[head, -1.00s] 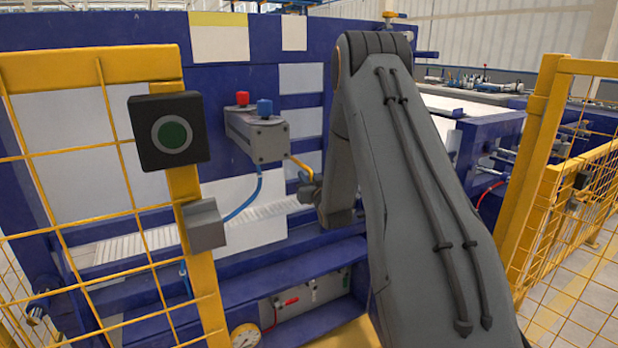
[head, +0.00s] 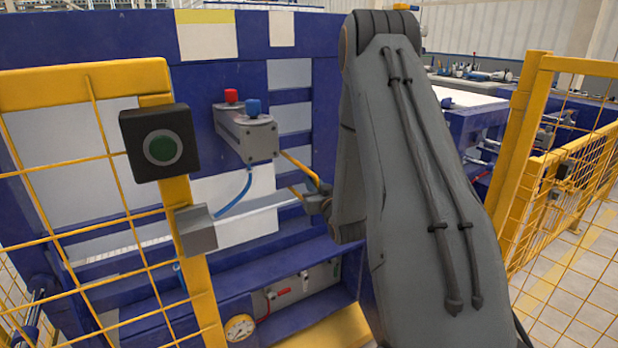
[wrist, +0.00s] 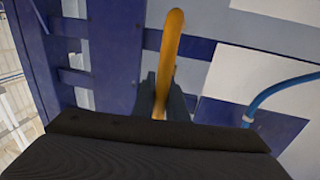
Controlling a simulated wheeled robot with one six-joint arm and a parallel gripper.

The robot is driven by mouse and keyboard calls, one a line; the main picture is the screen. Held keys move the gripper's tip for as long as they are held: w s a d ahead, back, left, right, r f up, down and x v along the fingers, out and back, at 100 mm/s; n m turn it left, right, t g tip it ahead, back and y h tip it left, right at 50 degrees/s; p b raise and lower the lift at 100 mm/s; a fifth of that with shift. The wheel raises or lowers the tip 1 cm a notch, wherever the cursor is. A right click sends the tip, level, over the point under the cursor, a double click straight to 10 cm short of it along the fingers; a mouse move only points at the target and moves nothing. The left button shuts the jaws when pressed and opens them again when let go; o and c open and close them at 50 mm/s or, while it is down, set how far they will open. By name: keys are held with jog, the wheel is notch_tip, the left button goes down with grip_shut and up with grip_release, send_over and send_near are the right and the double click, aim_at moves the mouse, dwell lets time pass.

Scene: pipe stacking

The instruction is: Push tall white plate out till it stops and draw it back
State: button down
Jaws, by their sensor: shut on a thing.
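A tall white plate (head: 233,190) shows upright on the blue machine front, partly behind the grey box and the yellow fence post. A yellow curved handle (head: 302,166) stands to its right, near my gripper (head: 318,203). In the wrist view the handle (wrist: 172,45) runs down between the fingers of my gripper (wrist: 162,98), which are shut on it. A white surface (wrist: 255,80) lies to the right of the handle there. Where the handle joins the machine is not clear. My arm hides the area to the right of the gripper.
A grey box with red and blue knobs (head: 246,132) juts out above the plate, with a blue hose (head: 240,195) below it. Another yellow fence (head: 540,110) stands at right.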

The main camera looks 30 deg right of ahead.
jog(key=shift+s+f, duration=0.15)
jog(key=shift+s, duration=0.05)
jog(key=c, duration=1.8)
grip_release()
jog(key=shift+s+d, duration=0.1)
jog(key=shift+d, duration=0.05)
jog(key=shift+o, duration=0.2)
jog(key=s+a, duration=0.1)
jog(key=s, duration=0.6)
jog(key=shift+s+a+b, duration=0.3)
